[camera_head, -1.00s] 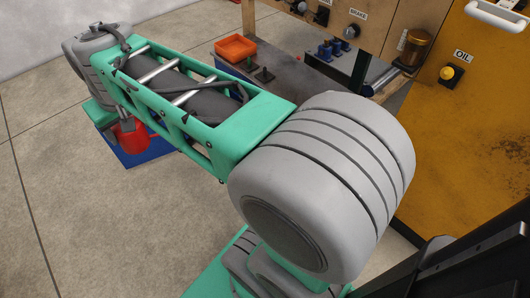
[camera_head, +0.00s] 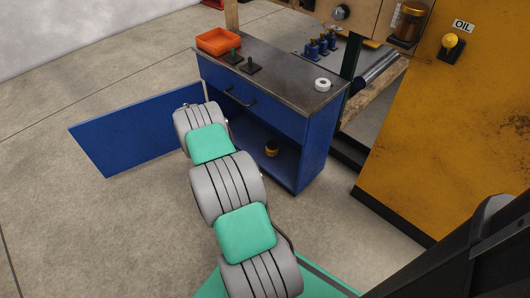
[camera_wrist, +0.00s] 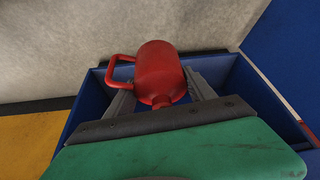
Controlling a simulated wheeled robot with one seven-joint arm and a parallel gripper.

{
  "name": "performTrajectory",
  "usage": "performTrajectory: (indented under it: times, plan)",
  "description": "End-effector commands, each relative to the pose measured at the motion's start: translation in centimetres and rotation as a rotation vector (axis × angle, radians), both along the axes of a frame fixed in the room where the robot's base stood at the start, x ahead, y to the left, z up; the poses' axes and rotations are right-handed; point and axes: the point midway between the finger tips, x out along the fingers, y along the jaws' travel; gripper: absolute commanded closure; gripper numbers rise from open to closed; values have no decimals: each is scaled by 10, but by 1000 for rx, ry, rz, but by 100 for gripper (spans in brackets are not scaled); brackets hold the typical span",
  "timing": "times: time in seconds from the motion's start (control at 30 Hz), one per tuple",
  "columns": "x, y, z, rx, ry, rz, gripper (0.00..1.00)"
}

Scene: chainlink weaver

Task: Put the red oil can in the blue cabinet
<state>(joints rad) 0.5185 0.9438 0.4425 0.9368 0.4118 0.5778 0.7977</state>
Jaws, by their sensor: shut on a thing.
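The blue cabinet (camera_head: 312,150) stands in the middle of the head view, its door (camera_head: 135,130) swung wide open to the left and its lower compartment open. The red oil can (camera_wrist: 158,70), with a loop handle on its left, is in the wrist view. My gripper (camera_wrist: 160,92) is shut on the can, with one grey finger at each side of it. Blue panels (camera_wrist: 228,72) surround the can in the wrist view; I cannot tell how far inside the cabinet it is. In the head view my arm hides the gripper and can.
A small yellow and black object (camera_head: 271,148) is in the cabinet's lower compartment. On the cabinet top are an orange tray (camera_head: 219,41), dark green-handled pieces (camera_head: 249,65) and a white roll (camera_head: 322,85). A yellow oil machine (camera_head: 440,140) stands at right. Floor at left is clear.

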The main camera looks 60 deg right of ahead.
Motion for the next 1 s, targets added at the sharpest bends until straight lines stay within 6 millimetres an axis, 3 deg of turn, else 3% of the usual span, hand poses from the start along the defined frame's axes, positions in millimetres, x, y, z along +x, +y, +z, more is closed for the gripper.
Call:
performTrajectory:
  times: [0.03, 0.1, 0.2, 0.33, 0.47, 0.57, 0.9, 1.0]
  plan:
    - [-19, -15, -41, 2, 5, -68, 100]
    - [-44, -32, -84, 1, 5, -159, 100]
    - [-80, -49, -138, 2, 5, -275, 100]
    - [-113, -61, -181, 0, -1, -375, 100]
    - [-129, -66, -199, -1, -2, -417, 100]
    - [-137, -82, -202, -2, -4, -425, 100]
    - [-179, -173, -206, -2, -3, -421, 100]
    - [-186, -188, -204, -1, -2, -419, 100]
